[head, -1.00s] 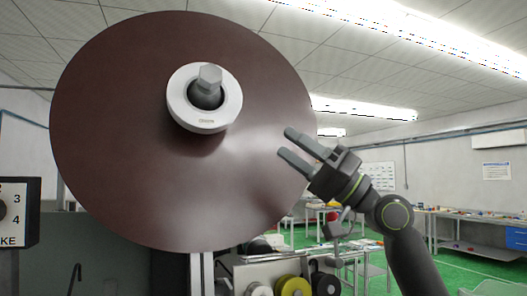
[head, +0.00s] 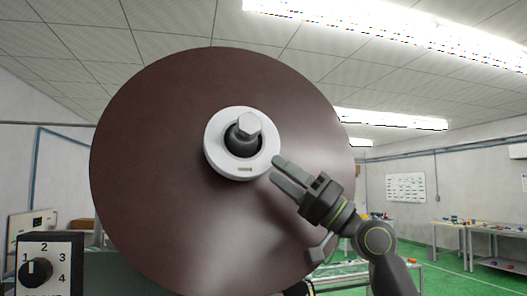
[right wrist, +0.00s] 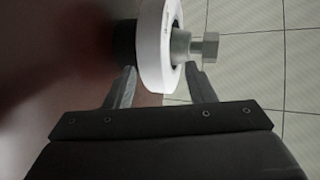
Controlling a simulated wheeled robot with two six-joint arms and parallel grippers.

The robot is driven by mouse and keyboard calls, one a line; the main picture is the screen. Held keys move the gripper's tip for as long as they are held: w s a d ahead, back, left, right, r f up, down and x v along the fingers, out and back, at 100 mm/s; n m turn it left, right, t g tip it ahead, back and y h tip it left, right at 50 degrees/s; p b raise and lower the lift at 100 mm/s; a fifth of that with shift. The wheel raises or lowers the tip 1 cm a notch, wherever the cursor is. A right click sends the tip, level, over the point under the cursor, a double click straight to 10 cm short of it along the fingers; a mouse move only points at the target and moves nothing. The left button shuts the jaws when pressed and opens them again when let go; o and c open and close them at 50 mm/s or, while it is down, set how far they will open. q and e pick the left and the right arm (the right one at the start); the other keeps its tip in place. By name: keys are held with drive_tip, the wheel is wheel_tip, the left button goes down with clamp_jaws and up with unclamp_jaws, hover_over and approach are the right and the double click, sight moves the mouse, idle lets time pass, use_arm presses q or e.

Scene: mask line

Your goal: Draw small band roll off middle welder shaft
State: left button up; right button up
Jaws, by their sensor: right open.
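A small white band roll (head: 220,166) sits around a dark shaft with a hex-headed end (head: 249,124), in front of a large dark red disc (head: 150,170). In the right wrist view the roll (right wrist: 155,45) is seen nearly edge-on, with the hex end (right wrist: 209,46) sticking out to its right. My right gripper (head: 276,169) is open at the lower right rim of the roll. In the right wrist view its fingertips (right wrist: 162,68) stand on either side of the roll's rim, one toward the disc and one toward the hex end. I cannot tell whether they touch it. My left gripper is out of view.
A dial box (head: 50,264) with numbers stands at the lower left. Work tables (head: 497,262) with small coloured things stand far off at the right. Open air lies to the right of the disc.

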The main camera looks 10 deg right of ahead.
sight(265, 163)
drive_tip(key=p+x, duration=0.1)
drive_tip(key=x, duration=0.1)
drive_tip(key=p+x, duration=0.1)
drive_tip(key=x, duration=0.1)
drive_tip(key=shift+w+a, duration=0.2)
drive_tip(key=shift+w, duration=0.3)
drive_tip(key=shift+d+r, duration=0.1)
drive_tip(key=shift+c, duration=0.4)
drive_tip(key=c, duration=0.5)
drive_tip(key=o, duration=1)
drive_tip(key=shift+s+r, duration=0.15)
drive_tip(key=shift+s, duration=0.05)
drive_tip(key=shift+w, duration=0.15)
